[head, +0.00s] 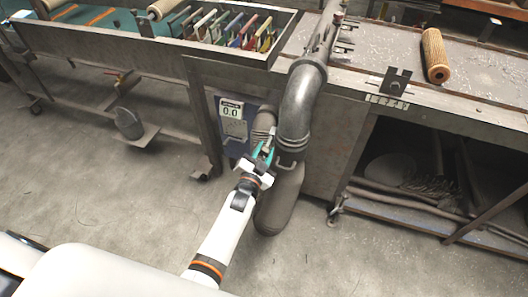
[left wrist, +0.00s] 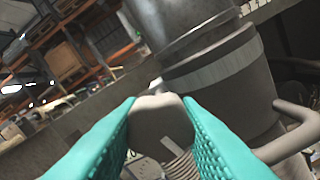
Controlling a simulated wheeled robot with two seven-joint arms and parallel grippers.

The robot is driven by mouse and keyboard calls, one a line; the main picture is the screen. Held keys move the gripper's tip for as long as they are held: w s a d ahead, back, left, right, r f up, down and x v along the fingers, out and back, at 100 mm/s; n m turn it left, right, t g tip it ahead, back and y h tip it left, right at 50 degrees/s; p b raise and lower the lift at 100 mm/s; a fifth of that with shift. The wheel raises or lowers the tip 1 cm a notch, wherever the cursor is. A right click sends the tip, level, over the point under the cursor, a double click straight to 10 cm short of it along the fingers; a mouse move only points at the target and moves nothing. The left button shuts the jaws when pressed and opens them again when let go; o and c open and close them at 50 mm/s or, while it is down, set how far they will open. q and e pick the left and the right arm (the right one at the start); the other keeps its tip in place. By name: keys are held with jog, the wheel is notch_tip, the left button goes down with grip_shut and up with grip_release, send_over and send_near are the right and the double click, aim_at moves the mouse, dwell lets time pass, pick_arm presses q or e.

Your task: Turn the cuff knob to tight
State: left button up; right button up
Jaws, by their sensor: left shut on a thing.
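My left gripper (head: 265,153) is at the lower end of the grey elbow duct (head: 300,102). In the left wrist view, its two teal fingers are shut on a pale grey knob (left wrist: 161,118), one finger on each side. A threaded rod (left wrist: 180,160) shows just below the knob. Behind it is the cuff (left wrist: 215,75), a metal band around the duct end. In the head view the fingers largely hide the knob, and I cannot read its setting. My right gripper is not in view.
A panel with a display reading 0.0 (head: 231,110) is on the cabinet left of the duct. A bent handle (left wrist: 290,140) sticks out close to the right finger. A mesh roll (head: 435,55) lies on the bench (head: 480,85). Open floor (head: 110,200) is at the left.

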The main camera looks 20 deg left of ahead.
pick_arm(q)
jog(key=shift+f, duration=0.15)
jog(key=o, duration=1)
jog(key=shift+s, duration=0.1)
jog(key=s, duration=0.6)
jog(key=s+b, duration=0.1)
jog(key=s, duration=0.5)
jog(key=shift+a+b, duration=0.2)
jog(key=shift+b, duration=0.1)
jog(key=shift+w, duration=0.1)
